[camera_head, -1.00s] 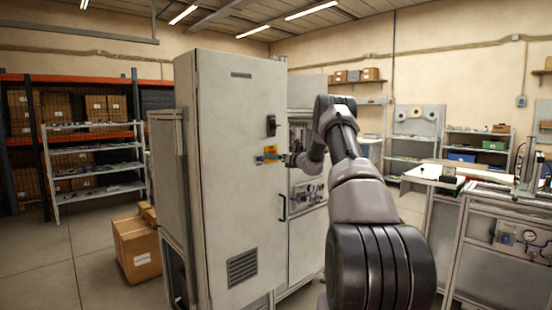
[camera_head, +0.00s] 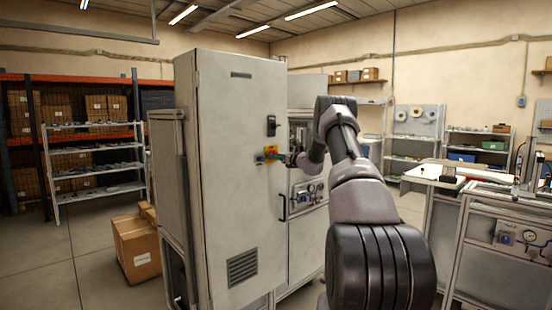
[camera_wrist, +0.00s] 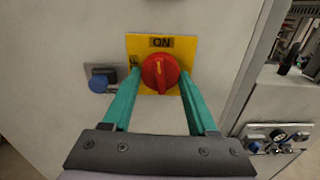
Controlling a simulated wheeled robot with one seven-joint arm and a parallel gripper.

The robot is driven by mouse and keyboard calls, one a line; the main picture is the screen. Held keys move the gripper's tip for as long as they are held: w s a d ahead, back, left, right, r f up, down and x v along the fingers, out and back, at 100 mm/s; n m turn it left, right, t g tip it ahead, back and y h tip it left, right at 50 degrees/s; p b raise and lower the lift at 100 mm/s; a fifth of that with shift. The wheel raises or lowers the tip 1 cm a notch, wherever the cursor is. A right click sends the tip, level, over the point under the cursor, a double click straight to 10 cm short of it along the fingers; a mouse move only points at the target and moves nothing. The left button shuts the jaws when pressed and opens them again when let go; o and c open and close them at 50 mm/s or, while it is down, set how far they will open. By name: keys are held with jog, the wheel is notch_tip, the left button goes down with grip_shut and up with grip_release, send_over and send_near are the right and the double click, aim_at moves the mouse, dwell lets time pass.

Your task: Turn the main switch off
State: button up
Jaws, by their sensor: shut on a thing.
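The main switch is a red rotary knob (camera_wrist: 160,73) on a yellow plate (camera_wrist: 188,46) on the grey cabinet door. The word ON shows at the top of the plate. The knob's grip bar stands about upright, pointing toward ON. In the head view the yellow plate (camera_head: 271,149) is small and partly covered by my gripper. My gripper (camera_wrist: 160,75) has teal fingers, one on each side of the knob, and is shut on it. The lower part of the plate lies between the fingers.
A blue button (camera_wrist: 98,82) sits on the door left of the switch. A black door handle (camera_head: 283,207) is below, and a dark fitting (camera_head: 271,126) is above. Cardboard boxes (camera_head: 137,250) stand on the floor left of the cabinet (camera_head: 232,210).

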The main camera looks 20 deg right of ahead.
jog(key=shift+d+r+n, duration=0.1)
jog(key=shift+n, duration=3.95)
jog(key=shift+d+n, duration=0.1)
jog(key=shift+n, duration=3.95)
jog(key=o, duration=1.4)
jog(key=v, duration=1)
jog(key=shift+s+d, duration=0.15)
jog(key=shift+s, duration=0.15)
